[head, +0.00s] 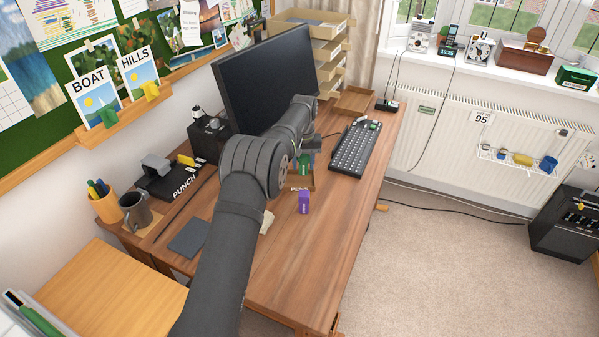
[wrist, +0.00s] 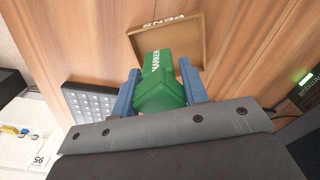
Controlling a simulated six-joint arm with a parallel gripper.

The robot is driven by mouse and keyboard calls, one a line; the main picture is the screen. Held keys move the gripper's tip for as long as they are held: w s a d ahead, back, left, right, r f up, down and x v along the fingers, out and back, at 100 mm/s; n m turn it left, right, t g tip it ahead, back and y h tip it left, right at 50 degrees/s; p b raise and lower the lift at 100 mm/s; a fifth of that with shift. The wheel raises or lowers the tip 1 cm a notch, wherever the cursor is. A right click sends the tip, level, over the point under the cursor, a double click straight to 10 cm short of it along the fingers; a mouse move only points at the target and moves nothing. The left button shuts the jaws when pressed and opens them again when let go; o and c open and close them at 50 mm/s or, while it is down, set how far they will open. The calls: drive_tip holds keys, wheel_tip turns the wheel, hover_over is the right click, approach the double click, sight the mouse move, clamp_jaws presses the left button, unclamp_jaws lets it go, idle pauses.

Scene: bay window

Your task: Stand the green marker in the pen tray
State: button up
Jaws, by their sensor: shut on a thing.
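My gripper (wrist: 159,82) is shut on the green marker (wrist: 160,92), with one blue finger on each side of it. In the wrist view the marker's far end points into the open pen tray (wrist: 204,31), a brown tray lettered PENS. I cannot tell whether the marker touches the tray floor. In the head view the green marker (head: 305,162) looks roughly upright below my gripper, partly hidden by my arm. The pen tray's PENS edge (head: 299,189) shows just below it, and most of the tray is hidden.
A purple upright block-like item (head: 304,202) stands close in front of the tray. The keyboard (head: 355,149) lies to the right and the monitor (head: 265,80) stands behind. The desk's near right part (head: 300,265) is clear.

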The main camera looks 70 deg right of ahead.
drive_tip(key=shift+w+d+f, duration=0.25)
drive_tip(key=shift+w+f, duration=0.35)
drive_tip(key=shift+w, duration=0.25)
drive_tip(key=shift+f, duration=1.9)
drive_tip(key=shift+f, duration=0.15)
drive_tip(key=o, duration=1)
wheel_tip(320, 180, up, 12)
drive_tip(key=shift+r, duration=0.2)
